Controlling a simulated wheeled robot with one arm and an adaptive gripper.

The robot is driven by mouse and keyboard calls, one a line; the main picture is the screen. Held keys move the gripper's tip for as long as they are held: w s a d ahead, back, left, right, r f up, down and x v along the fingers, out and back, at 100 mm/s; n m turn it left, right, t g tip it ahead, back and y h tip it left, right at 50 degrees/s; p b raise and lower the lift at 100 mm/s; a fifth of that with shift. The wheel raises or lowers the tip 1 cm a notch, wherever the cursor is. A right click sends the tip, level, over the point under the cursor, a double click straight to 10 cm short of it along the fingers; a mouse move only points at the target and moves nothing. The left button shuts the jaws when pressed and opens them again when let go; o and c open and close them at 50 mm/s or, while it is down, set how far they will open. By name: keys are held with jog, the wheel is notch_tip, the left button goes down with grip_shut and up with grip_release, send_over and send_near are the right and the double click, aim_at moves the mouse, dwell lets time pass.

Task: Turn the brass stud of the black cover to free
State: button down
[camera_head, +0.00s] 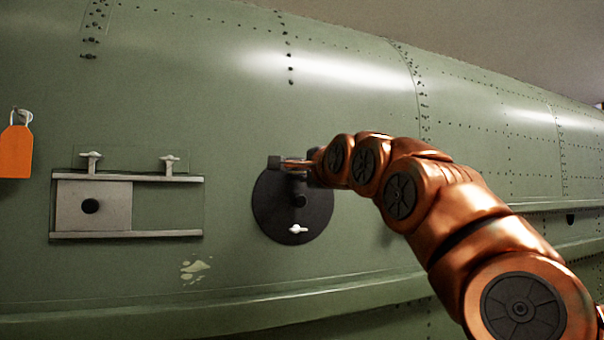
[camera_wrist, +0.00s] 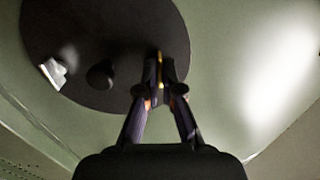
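The black round cover (camera_head: 275,215) lies flat on the green fuselage skin. It fills the upper left of the wrist view (camera_wrist: 100,30). A dark knob (camera_head: 298,201) stands at its middle. A pale wing stud (camera_head: 298,230) sits near its lower edge and also shows in the wrist view (camera_wrist: 54,72). My gripper (camera_head: 292,165) is at the cover's top edge. In the wrist view the gripper fingers (camera_wrist: 160,80) close in on both sides of the thin brass stud (camera_wrist: 160,62). The fingers hide most of the stud.
Left of the cover is a pair of rails (camera_head: 125,235) with a grey sliding plate (camera_head: 112,205) and two pale wing studs above. An orange tag (camera_head: 15,152) hangs at far left. A ledge (camera_head: 200,315) runs along the fuselage below.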

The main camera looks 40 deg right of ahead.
jog(key=shift+f, duration=0.1)
jog(key=n+b, duration=0.1)
jog(key=n, duration=0.5)
jog(key=n+b, duration=0.2)
jog(key=n, duration=0.3)
jog(key=n+b, duration=0.2)
jog(key=n, duration=0.4)
jog(key=shift+r+n, duration=0.25)
jog(key=shift+n, duration=0.05)
dwell(0.3)
dwell(0.4)
jog(key=c, duration=1.3)
grip_release()
jog(key=shift+f, duration=0.1)
jog(key=shift+c, duration=0.2)
